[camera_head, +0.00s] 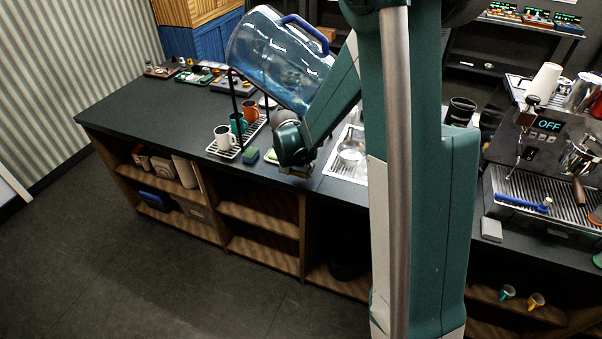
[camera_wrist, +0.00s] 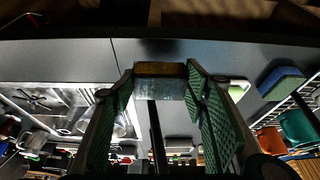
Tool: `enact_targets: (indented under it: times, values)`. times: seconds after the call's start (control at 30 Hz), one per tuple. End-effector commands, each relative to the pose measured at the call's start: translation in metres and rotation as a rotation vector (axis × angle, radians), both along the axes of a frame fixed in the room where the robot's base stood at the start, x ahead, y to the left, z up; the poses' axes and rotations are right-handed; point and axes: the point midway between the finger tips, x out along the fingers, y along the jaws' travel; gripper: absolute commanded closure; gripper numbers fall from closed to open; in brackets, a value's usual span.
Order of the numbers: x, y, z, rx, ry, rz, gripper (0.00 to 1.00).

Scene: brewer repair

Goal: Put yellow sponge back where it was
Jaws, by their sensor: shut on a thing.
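The yellow sponge (camera_wrist: 160,72) is pinched between the two green textured fingers of my gripper (camera_wrist: 162,84) in the wrist view. Its top band is dull yellow and the side below looks grey. It appears just above the dark counter near the front edge; I cannot tell whether it touches. In the head view my gripper (camera_head: 296,171) is low at the counter's front edge, left of the sink, and mostly hides the sponge. A blue-and-green sponge (camera_wrist: 281,82) lies apart on the counter; it also shows in the head view (camera_head: 250,155). A pale, green-edged sponge-like item (camera_wrist: 239,89) lies between them.
A drying rack (camera_head: 226,153) with several mugs stands left of my gripper, under a large blue water bottle (camera_head: 280,58). The metal sink (camera_head: 350,158) is to the right. An espresso machine (camera_head: 545,150) stands farther right.

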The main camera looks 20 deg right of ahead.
Motion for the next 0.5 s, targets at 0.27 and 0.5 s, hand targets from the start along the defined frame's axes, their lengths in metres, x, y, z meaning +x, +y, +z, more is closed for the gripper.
enact_targets:
  times: [0.27,0.5]
  values:
    - [0.002,-0.002,0.000,0.000,0.000,-0.001,0.71]
    - [0.011,-0.011,-0.011,0.000,0.000,-0.001,0.71]
